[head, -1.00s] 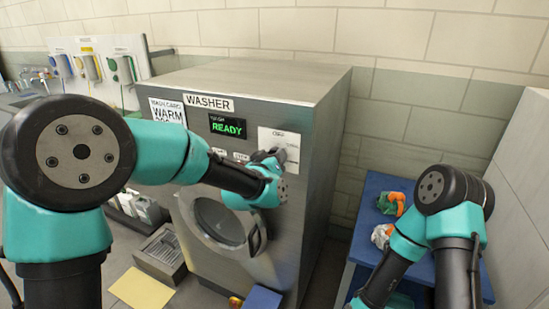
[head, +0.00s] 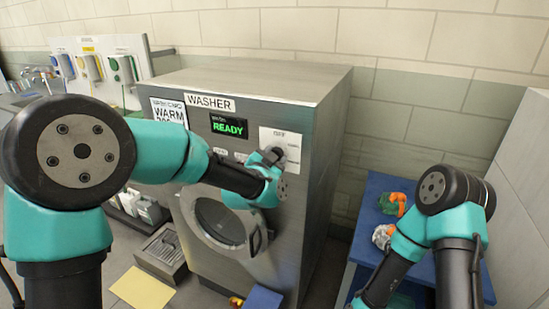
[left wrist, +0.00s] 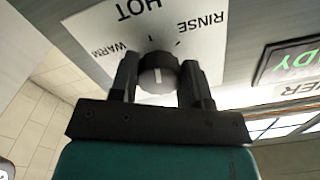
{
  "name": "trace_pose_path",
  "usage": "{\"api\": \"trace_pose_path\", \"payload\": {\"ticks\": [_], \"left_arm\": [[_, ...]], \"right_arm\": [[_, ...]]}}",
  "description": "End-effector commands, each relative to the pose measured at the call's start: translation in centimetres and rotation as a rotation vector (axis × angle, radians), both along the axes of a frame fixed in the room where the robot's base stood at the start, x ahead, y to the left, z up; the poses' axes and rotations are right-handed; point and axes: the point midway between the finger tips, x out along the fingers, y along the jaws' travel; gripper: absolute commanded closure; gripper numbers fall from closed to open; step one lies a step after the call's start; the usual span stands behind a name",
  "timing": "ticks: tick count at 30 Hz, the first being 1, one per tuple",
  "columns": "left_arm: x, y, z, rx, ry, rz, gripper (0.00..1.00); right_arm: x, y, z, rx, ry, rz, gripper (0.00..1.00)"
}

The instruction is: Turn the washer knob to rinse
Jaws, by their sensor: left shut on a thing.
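The washer (head: 275,76) is a steel box with a round glass door and a green READY display. Its dark round knob (left wrist: 158,74) sits on a white dial card (head: 280,140). In the left wrist view the card appears upside down, with WARM, HOT and RINSE printed around the knob. My right gripper is out of view.
A blue table (head: 372,190) with orange, green and white cloth items stands right of the washer, beside my right arm. Dispensers (head: 90,66) hang at the back left. A yellow sheet (head: 143,289) and a floor drain box (head: 162,253) lie in front.

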Motion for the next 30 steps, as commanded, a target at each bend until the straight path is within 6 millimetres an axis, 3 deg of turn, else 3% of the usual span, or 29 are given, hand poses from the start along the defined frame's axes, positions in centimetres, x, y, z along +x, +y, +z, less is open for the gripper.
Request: {"api": "trace_pose_path", "payload": {"ticks": [18,30], "left_arm": [[0.04,0.13,0.07,0.523,-0.236,-0.001,0.80],[0.04,0.17,0.14,0.725,-0.329,-0.001,0.80]], "right_arm": [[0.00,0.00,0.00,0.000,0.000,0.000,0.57],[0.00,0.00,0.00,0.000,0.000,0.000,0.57]]}}
